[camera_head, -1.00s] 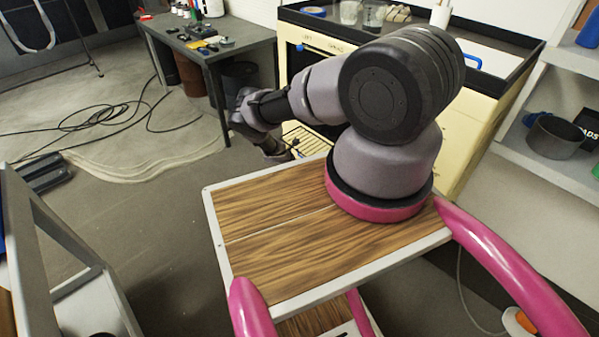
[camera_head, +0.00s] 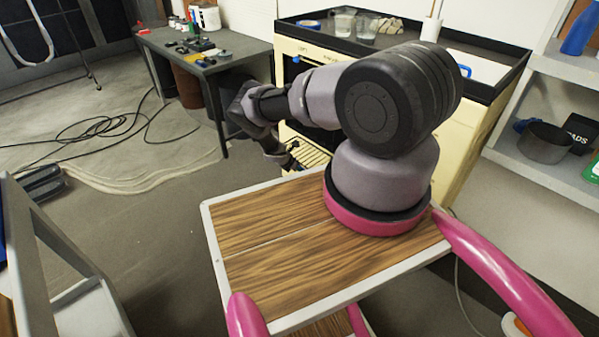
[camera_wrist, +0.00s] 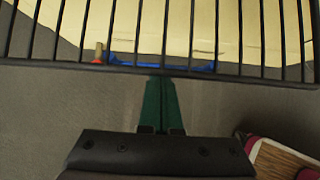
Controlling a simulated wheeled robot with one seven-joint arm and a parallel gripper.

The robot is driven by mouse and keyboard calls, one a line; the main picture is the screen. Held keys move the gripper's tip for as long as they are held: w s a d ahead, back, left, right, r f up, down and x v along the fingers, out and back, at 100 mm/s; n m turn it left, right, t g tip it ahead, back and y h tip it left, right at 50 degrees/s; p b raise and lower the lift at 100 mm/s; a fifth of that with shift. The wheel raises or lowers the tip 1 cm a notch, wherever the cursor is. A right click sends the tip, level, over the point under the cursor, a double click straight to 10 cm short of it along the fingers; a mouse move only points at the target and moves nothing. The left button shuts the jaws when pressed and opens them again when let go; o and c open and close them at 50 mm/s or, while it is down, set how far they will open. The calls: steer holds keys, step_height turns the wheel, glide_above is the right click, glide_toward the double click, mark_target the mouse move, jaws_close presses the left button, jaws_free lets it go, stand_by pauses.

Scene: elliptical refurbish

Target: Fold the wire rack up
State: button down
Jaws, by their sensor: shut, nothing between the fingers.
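The wire rack (camera_head: 308,150) juts out low from the front of the cream cabinet (camera_head: 322,75), partly hidden by my arm in the head view. In the wrist view, the rack's dark parallel bars (camera_wrist: 138,30) fill the top, ending in a dark cross rail. My gripper (camera_wrist: 160,82) is shut and empty, its green fingers together and pointing at the middle of that rail. The fingertips overlap the rail in the picture; I cannot tell whether they touch it. In the head view my gripper (camera_head: 290,162) is at the rack's near edge.
A blue handle (camera_wrist: 190,66) and a small red-tipped peg (camera_wrist: 98,56) show past the bars. A grey worktable (camera_head: 225,50) with tools stands left of the cabinet. Cables (camera_head: 100,130) lie on the floor. Grey shelves (camera_head: 550,155) stand at the right.

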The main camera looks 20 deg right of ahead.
steer(key=shift+a+r+g+y, duration=0.1)
steer(key=shift+r+g+y, duration=0.2)
steer(key=shift+r+y, duration=0.65)
steer(key=g+y, duration=0.1)
steer(key=y, duration=0.3)
glide_toward(309, 158)
steer(key=a+f, duration=0.2)
steer(key=s+a+f, duration=0.1)
steer(key=f, duration=0.1)
steer(key=shift+a+f, duration=0.1)
steer(key=shift+a, duration=0.25)
steer(key=w+d+r, duration=0.1)
steer(key=d+r, duration=0.3)
steer(key=r, duration=0.2)
steer(key=shift+w+d+r+g, duration=0.2)
steer(key=shift+w+d+g, duration=0.1)
steer(key=shift+w+d, duration=0.05)
steer(key=shift+y, duration=0.25)
